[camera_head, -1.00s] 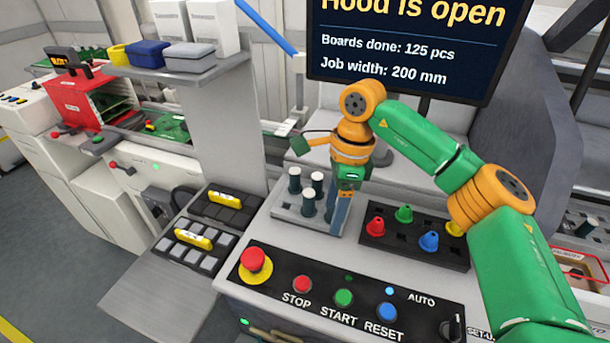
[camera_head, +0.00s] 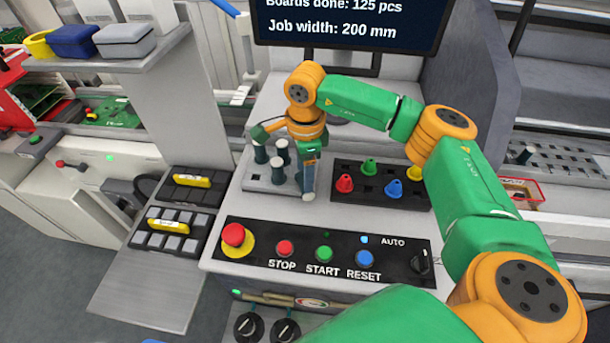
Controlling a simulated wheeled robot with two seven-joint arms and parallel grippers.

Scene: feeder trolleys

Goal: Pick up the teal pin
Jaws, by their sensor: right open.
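Several dark teal pins with pale tops stand upright in a light grey plate (camera_head: 258,182) on the machine top. They show as a rear left pin (camera_head: 261,154), a rear middle pin (camera_head: 282,150) and a front pin (camera_head: 277,170); another is partly hidden by my gripper. My right gripper (camera_head: 308,184) is open and points down at the right edge of this plate, close beside the pins. I cannot tell whether it touches one or whether a pin stands between its fingers. My left gripper is out of view.
A black tray (camera_head: 385,201) with red, green, blue and yellow cone-shaped pieces lies right of the gripper. A button panel (camera_head: 305,257) is in front. Black trays with yellow bars (camera_head: 191,180) stand left. A screen (camera_head: 350,22) rises behind.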

